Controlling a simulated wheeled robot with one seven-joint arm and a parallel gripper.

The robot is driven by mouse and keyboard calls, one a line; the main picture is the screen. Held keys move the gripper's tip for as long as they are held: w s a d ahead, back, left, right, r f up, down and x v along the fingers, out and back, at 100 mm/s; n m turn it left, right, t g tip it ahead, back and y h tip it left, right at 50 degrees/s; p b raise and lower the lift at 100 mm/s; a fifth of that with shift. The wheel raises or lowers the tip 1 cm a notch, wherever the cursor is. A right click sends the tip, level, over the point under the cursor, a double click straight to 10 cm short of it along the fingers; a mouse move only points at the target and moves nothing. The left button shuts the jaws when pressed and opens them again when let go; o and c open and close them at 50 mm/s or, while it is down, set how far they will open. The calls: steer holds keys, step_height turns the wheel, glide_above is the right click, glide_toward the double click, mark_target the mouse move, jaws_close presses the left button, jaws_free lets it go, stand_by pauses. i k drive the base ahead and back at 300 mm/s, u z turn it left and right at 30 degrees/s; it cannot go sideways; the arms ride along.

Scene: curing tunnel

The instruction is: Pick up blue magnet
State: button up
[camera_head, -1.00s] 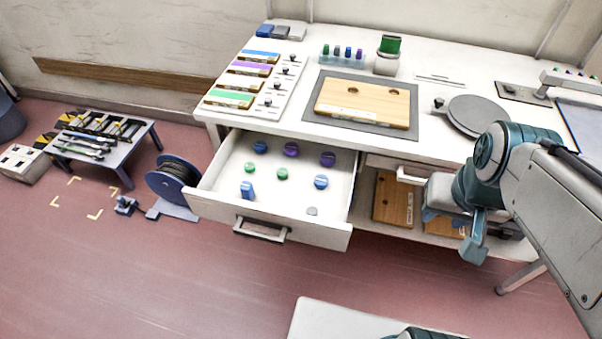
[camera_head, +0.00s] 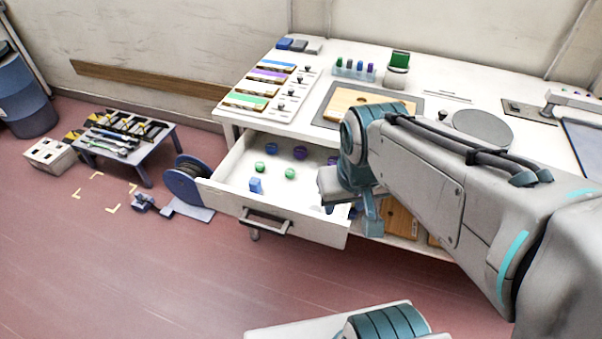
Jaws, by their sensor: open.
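The open drawer (camera_head: 290,223) holds small round and block-like pieces. A blue block-shaped piece (camera_head: 256,185) stands near the drawer's front left. A blue round piece (camera_head: 272,148) lies at the back left. I cannot tell which of these is the blue magnet. Two green pieces (camera_head: 260,166) and a purple one (camera_head: 301,152) lie among them. My gripper (camera_head: 352,215) is open and hangs at the drawer's right edge, to the right of these pieces. It and my arm hide the drawer's right part.
The white workbench (camera_head: 310,118) stands behind the drawer, with a wooden plate (camera_head: 350,98) and coloured label strips. A cable reel (camera_head: 183,183) stands just left of the drawer. A low tool table (camera_head: 150,160) is further left.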

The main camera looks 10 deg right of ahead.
mark_target(255, 183)
steer(key=u, duration=1.9)
steer(key=i, duration=1.05)
steer(key=z, duration=1.75)
